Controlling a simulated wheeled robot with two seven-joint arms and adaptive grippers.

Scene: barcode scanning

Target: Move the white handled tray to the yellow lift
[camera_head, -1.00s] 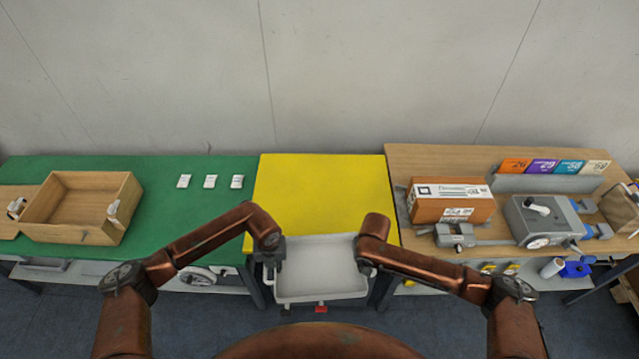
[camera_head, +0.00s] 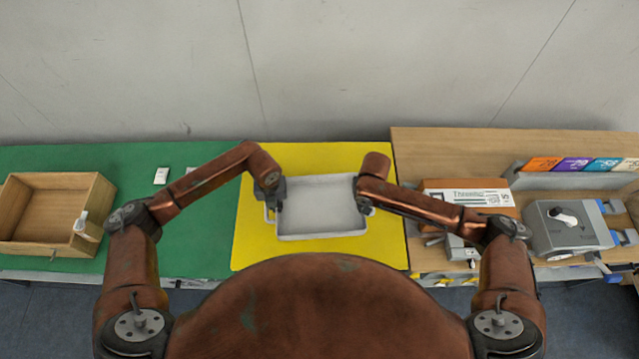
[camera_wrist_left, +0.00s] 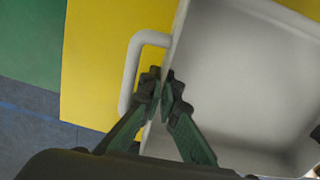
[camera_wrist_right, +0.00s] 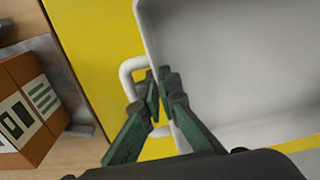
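The white handled tray (camera_head: 322,218) is over the yellow lift (camera_head: 380,253), with yellow surface showing on all its visible sides. I cannot tell whether its bottom touches the surface. My left gripper (camera_head: 275,207) is at the tray's left end. In the left wrist view, its fingers (camera_wrist_left: 165,98) close on the tray wall beside the white handle (camera_wrist_left: 135,72). My right gripper (camera_head: 364,205) is at the right end. In the right wrist view, its fingers (camera_wrist_right: 160,95) close on the opposite wall beside the other handle (camera_wrist_right: 128,78). The tray looks empty and roughly level.
A green table (camera_head: 200,235) with a wooden box (camera_head: 57,240) and small white labels (camera_head: 161,176) is on the left. A wooden table (camera_head: 440,150) on the right holds an orange-brown box (camera_head: 470,197) and a grey device (camera_head: 567,228). A wall stands behind.

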